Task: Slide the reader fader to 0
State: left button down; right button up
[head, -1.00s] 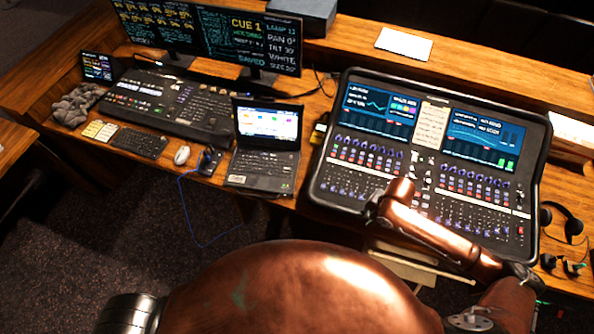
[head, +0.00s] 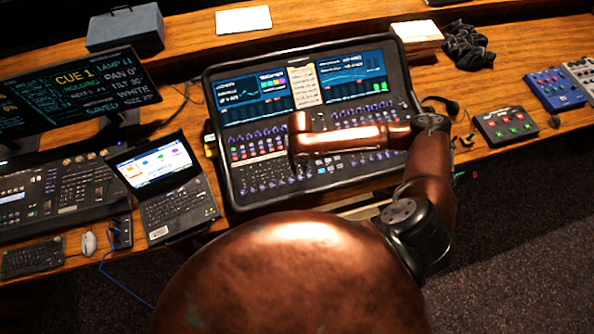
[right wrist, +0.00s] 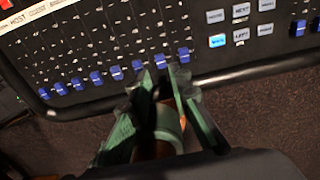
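The mixing desk (head: 222,188) has two screens, rows of knobs and banks of small faders. My right arm reaches across it from the right, with its wrist over the desk's middle; the fingers are hidden there. In the right wrist view my right gripper (right wrist: 162,77) has its green fingers a little apart at the desk's front edge. A blue fader cap (right wrist: 160,61) shows in line with the gap, just beyond the fingertips; contact cannot be told. Several more blue caps sit low in their slots beside it. Labels are too blurred to tell the reader fader. My left gripper is out of view.
A laptop (head: 178,207), a lighting console (head: 60,196) and monitors stand left of the desk. A black button box (head: 507,124) and a blue box (head: 556,90) lie to the right. A white key block (right wrist: 240,22) borders the faders.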

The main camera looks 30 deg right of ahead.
aim_at(299, 177)
notch_tip(299, 177, down, 7)
jog(key=shift+s+r+p, duration=0.1)
jog(key=shift+r+p, duration=0.1)
jog(key=shift+p, duration=0.25)
jog(key=shift+c, duration=0.4)
grip_shut()
